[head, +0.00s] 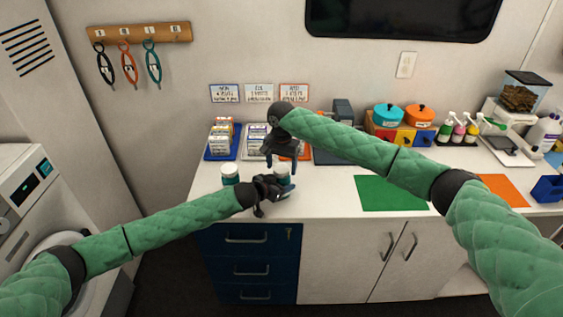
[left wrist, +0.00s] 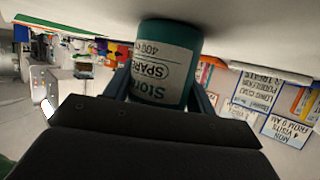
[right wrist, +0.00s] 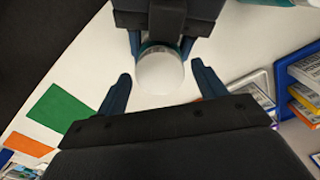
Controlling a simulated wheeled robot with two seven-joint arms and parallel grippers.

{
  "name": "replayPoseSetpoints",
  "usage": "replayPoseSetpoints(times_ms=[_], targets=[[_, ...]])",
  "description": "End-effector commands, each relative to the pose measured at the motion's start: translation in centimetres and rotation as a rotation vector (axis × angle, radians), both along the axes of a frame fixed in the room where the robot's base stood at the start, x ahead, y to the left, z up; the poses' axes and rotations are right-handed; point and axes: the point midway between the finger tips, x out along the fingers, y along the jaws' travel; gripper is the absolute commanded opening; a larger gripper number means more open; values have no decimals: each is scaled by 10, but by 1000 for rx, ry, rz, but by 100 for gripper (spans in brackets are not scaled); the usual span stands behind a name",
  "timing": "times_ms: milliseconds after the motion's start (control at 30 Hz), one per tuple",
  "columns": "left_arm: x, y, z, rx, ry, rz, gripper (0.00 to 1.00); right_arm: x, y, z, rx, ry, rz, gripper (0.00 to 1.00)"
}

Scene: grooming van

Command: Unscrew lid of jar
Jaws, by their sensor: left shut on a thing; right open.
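A teal jar (head: 283,176) with a white lid stands on the white counter. My left gripper (head: 276,186) is shut on its body from the side; in the left wrist view the jar (left wrist: 165,62) sits between the fingers, its label partly reading "SPARE" and "400". My right gripper (head: 281,160) is above this jar, pointing down and open. In the right wrist view the round white lid (right wrist: 160,75) lies between and slightly beyond the open fingertips, which are apart from it. A second teal jar with a white lid (head: 230,174) stands to the left.
Trays with small boxes (head: 222,140) stand behind the jars near the wall. A green mat (head: 390,193) and an orange mat (head: 503,190) lie to the right. Teal and orange pots (head: 403,115) stand at the back. The counter front between jars and green mat is clear.

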Motion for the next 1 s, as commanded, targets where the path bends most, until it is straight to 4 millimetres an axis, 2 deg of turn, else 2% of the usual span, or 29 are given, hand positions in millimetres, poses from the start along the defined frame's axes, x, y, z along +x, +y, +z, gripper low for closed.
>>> replayPoseSetpoints(times_ms=[167,300,400,600,833,1000], targets=[[0,0,0,0,0,0,0,0,0,0,0,0,0,68],[0,0,0,0,0,0,0,0,0,0,0,0,0,40],[0,0,0,0,0,0,0,0,0,0,0,0,0,24],[0,0,0,0,0,0,0,0,0,0,0,0,24,24],[0,0,0,-1,-1,0,0,0,0,0,1,1,224,24],[0,0,0,-1,-1,0,0,0,0,0,0,0,296,24]])
